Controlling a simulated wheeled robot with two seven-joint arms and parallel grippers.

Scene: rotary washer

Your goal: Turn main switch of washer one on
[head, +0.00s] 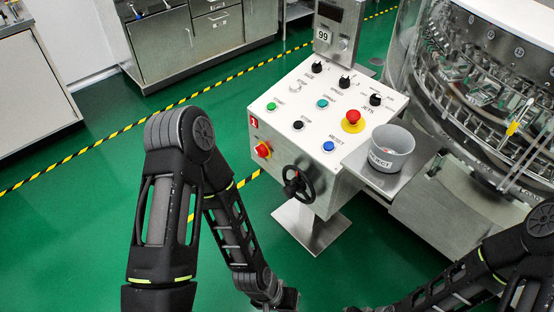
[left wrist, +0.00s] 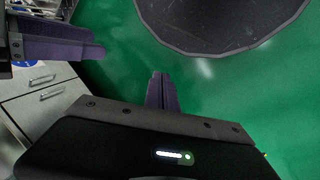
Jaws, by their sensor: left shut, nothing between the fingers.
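The washer's white control box (head: 318,105) stands in the middle of the head view, with a red label reading 1 (head: 253,122). My left gripper is mostly cut off at the bottom of the head view, below and apart from the switch. In the left wrist view its purple fingers (left wrist: 161,91) are together and empty. Another purple finger piece, seemingly my right gripper (left wrist: 62,41), enters at the upper left; its opening is unclear.
A black handwheel (head: 299,184) sticks out of the box's front, right of the switch. A red emergency button (head: 353,121) and several knobs are on top. A grey cup (head: 391,148) stands on a side shelf by the glass-walled washer (head: 480,80). Green floor is free left of the box.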

